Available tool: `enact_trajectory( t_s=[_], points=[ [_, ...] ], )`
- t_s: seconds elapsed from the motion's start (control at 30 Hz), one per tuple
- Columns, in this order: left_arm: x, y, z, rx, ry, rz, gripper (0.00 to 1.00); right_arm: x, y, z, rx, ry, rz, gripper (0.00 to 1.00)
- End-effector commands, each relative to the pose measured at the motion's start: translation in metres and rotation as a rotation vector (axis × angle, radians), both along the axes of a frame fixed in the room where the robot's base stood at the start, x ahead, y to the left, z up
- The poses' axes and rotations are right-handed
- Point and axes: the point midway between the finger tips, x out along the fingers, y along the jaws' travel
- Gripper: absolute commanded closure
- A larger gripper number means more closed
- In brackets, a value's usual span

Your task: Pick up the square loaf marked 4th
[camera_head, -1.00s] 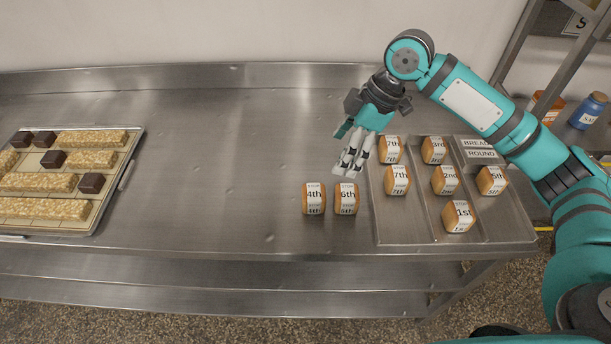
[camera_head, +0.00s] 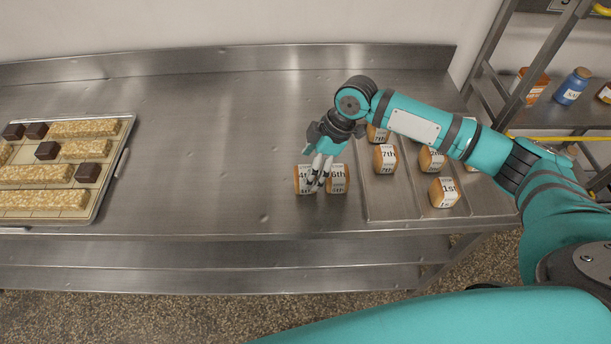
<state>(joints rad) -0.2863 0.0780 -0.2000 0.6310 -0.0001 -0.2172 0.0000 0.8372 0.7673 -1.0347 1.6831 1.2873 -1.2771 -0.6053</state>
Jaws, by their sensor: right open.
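The square loaf marked 4th (camera_head: 301,183) stands on the steel table, left of the tray. The loaf marked 6th (camera_head: 339,181) stands close beside it on the right. My right gripper (camera_head: 315,184) is open, its fingers pointing down in front of the two loaves in this view, covering part of the 4th label. I cannot tell whether a finger touches either loaf. My left gripper is not in view.
A metal tray (camera_head: 390,212) to the right holds several labelled loaves, among them 7th (camera_head: 386,158) and 1st (camera_head: 444,192); my right arm hides some. A board with bars and dark blocks (camera_head: 98,208) lies at left. The table between is clear.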

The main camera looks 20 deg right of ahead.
Motion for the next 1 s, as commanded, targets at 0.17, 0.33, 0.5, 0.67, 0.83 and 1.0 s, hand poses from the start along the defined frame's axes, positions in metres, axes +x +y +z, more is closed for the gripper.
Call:
enact_trajectory(
  t_s=[0.17,0.33,0.5,0.67,0.83,1.0],
  points=[
    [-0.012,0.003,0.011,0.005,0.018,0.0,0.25,0.002,0.008,-0.024,0.001,0.002,0.0,0.19],
    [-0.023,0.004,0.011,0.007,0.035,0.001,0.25,0.003,0.011,-0.034,0.0,0.001,0.0,0.19],
    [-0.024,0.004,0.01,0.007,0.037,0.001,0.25,0.003,0.011,-0.035,0.0,0.0,0.0,0.19],
    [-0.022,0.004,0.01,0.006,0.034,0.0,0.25,0.003,0.011,-0.034,0.0,0.0,0.0,0.39],
    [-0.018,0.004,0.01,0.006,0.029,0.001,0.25,0.003,0.011,-0.034,0.0,0.0,0.0,0.61],
    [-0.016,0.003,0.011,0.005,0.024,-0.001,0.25,0.003,0.011,-0.034,0.0,0.0,0.0,0.81]
  ],
)
